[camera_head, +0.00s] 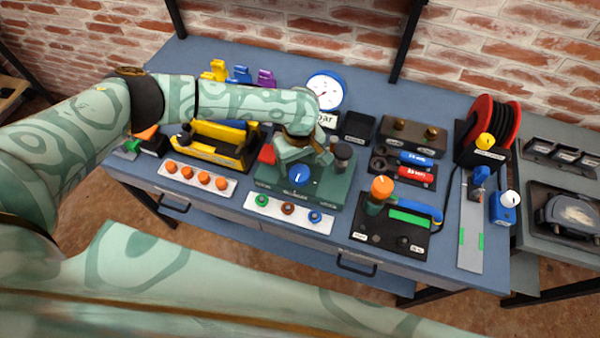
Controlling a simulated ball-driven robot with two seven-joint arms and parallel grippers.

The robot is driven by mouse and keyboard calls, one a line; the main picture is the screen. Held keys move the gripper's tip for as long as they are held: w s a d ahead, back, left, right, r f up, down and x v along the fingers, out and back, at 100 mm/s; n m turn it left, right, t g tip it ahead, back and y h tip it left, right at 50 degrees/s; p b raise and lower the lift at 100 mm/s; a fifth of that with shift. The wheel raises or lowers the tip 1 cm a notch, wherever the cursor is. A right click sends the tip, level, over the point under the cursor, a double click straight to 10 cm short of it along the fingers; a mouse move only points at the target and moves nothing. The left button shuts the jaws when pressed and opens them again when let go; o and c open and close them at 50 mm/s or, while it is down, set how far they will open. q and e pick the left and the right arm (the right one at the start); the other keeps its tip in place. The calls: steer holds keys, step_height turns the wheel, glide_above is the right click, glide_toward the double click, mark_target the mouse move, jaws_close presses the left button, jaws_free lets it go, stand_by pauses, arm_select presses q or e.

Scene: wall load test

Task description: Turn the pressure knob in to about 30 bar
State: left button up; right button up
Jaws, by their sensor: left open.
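A round blue knob (299,175) with a pale pointer mark sits on the front of a green unit (330,197) at the middle of the blue bench. Behind it stands a blue-rimmed gauge (324,88) with a white face; its needle is too small to read. A sign below the gauge ends in "bar", partly covered by my arm. My left gripper (308,162) is open over the green unit, close behind the blue knob. I cannot tell whether it touches anything. My right gripper is not in view.
A dark cylinder (343,157) stands just right of my gripper. A white strip with three coloured buttons (288,208) lies in front of the unit. A yellow tool carrier (209,148) is left; an orange-knobbed station (382,188) and red reel (493,122) are right.

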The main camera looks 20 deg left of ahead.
mark_target(300, 172)
arm_select(q)
step_height(300, 172, down, 4)
steer(key=shift+f+b, duration=0.25)
steer(key=shift+b, duration=0.35)
